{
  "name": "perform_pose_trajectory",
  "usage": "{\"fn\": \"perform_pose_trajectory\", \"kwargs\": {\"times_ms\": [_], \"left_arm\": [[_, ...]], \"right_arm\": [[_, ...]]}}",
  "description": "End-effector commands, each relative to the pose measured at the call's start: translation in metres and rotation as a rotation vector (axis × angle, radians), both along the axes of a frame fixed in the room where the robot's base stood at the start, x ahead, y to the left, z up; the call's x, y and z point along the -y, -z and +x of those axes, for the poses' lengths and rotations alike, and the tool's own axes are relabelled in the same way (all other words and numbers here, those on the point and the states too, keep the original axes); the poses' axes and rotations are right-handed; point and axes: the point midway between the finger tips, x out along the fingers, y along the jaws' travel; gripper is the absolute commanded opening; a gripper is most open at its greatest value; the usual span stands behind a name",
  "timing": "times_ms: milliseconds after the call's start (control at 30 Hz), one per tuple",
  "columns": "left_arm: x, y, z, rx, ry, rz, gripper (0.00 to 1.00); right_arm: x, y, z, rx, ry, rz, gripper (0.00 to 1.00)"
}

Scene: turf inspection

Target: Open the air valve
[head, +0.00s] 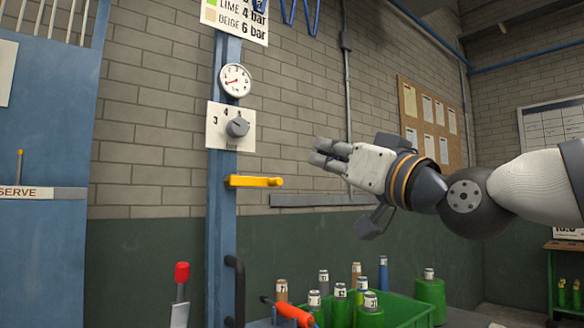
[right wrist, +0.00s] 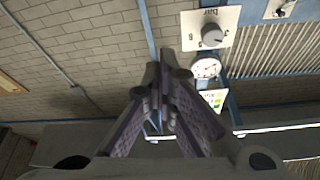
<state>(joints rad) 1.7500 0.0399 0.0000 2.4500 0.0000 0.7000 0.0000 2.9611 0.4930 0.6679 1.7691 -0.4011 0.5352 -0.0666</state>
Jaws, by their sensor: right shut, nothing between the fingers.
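The air valve has a yellow lever handle (head: 254,181) on the blue post, lying roughly level and pointing right in the head view. Above it are a plate with a grey knob (head: 237,127) and a round pressure gauge (head: 235,80). My right gripper (head: 325,155) is shut and empty, to the right of the lever and a little higher, apart from it. In the right wrist view my shut fingers (right wrist: 160,85) fill the middle, with the knob (right wrist: 212,36) and gauge (right wrist: 206,67) behind; the lever does not show there. My left gripper is not in view.
A green crate (head: 405,312) with several numbered cylinders stands below right. A blue cabinet (head: 45,120) is at left, a cork board (head: 431,120) on the back wall.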

Motion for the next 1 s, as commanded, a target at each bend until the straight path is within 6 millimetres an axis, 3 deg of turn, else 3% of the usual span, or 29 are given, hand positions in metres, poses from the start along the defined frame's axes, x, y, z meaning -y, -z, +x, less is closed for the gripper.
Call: {"fn": "perform_pose_trajectory", "kwargs": {"times_ms": [233, 467, 700, 1000], "left_arm": [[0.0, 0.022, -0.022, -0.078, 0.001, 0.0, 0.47], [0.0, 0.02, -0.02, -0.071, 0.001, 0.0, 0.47], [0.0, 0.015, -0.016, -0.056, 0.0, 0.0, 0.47], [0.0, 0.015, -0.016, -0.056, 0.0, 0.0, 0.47]], "right_arm": [[-0.025, -0.003, 0.045, -0.013, 0.0, -0.002, 0.0], [-0.051, -0.028, 0.079, -0.005, -0.001, 0.002, 0.0], [-0.054, 0.003, 0.073, -0.003, -0.001, 0.0, 0.0], [-0.054, 0.01, 0.073, -0.003, 0.0, 0.001, 0.0]]}}
